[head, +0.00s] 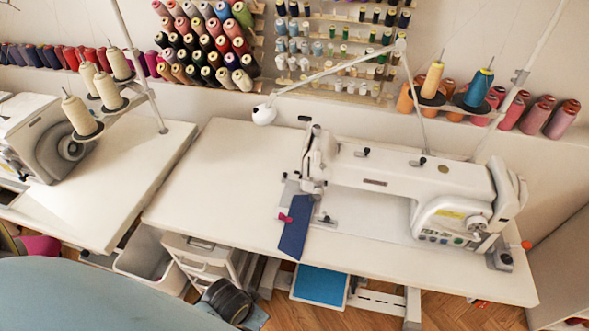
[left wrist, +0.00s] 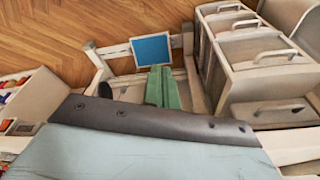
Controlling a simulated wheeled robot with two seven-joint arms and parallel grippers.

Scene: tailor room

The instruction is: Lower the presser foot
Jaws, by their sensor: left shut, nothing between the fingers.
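The white sewing machine (head: 385,180) stands on the right-hand table in the head view. Its needle head (head: 316,160) is at the left end of the arm. The presser foot (head: 313,188) is small there, and I cannot tell whether it is raised or lowered. A dark blue cloth strip (head: 296,230) lies by the foot and hangs over the table's front edge. My left gripper (left wrist: 160,80) shows its green fingers shut and empty in the left wrist view, pointing toward the area below the table. My right gripper is not in view.
The white tabletop (head: 225,180) left of the machine is clear. A blue pedal (head: 319,285) is below; it also shows in the left wrist view (left wrist: 151,50). Drawers (left wrist: 262,62) stand beside it. A thread stand (head: 430,100) rises behind the machine. Another machine (head: 45,135) is at left.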

